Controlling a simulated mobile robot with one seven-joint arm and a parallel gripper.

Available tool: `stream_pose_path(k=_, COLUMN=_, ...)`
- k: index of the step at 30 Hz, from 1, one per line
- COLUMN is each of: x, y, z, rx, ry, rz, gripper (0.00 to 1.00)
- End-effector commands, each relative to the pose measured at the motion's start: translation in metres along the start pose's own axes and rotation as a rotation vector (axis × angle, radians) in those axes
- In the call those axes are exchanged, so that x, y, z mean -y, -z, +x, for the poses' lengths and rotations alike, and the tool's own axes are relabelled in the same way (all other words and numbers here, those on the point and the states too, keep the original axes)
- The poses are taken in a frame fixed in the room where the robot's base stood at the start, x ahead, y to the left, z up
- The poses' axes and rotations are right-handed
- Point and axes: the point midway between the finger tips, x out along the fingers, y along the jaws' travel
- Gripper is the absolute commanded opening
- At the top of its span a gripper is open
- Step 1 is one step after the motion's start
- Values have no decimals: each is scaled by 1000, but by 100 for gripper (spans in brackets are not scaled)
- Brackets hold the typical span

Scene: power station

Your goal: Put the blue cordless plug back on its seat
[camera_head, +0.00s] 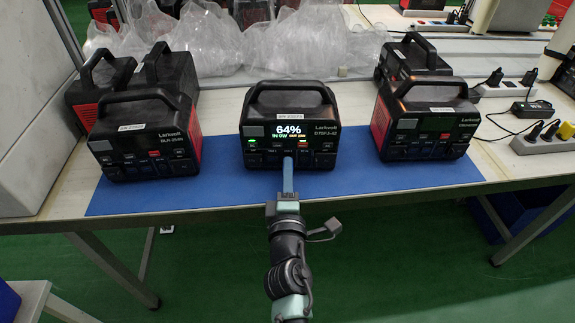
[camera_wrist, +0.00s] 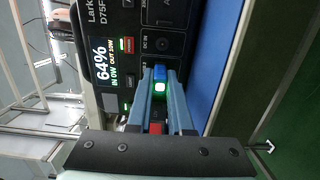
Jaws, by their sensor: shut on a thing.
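The blue cordless plug (camera_wrist: 158,72) shows between my fingertips in the wrist view, with a bright white-green light on it. My gripper (camera_wrist: 159,88) is shut on it. The plug is up against the front panel of the middle power station (camera_wrist: 117,20); I cannot tell whether it sits fully in its seat. In the head view the power station (camera_head: 270,110) stands upright with its screen lit at 64%. My gripper (camera_head: 288,168) reaches the lower middle of its front there, and it hides the plug.
The power station stands on a blue mat (camera_head: 230,190) on a table. Other power stations stand at the left (camera_head: 150,140) and right (camera_head: 425,125). Clear plastic bags (camera_head: 300,40) lie behind. A power strip (camera_head: 545,140) with plugs is at the far right. The mat's front is clear.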

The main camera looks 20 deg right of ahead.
Motion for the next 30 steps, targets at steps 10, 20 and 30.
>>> stream_pose_path(k=10, x=0, y=0, z=-1, rx=0, ry=0, rz=0, gripper=0)
stream_pose_path(k=20, x=0, y=0, z=-13, rx=0, ry=1, rz=0, gripper=0)
stream_pose_path(k=30, x=1, y=0, z=-27, rx=0, ry=1, rz=0, gripper=0)
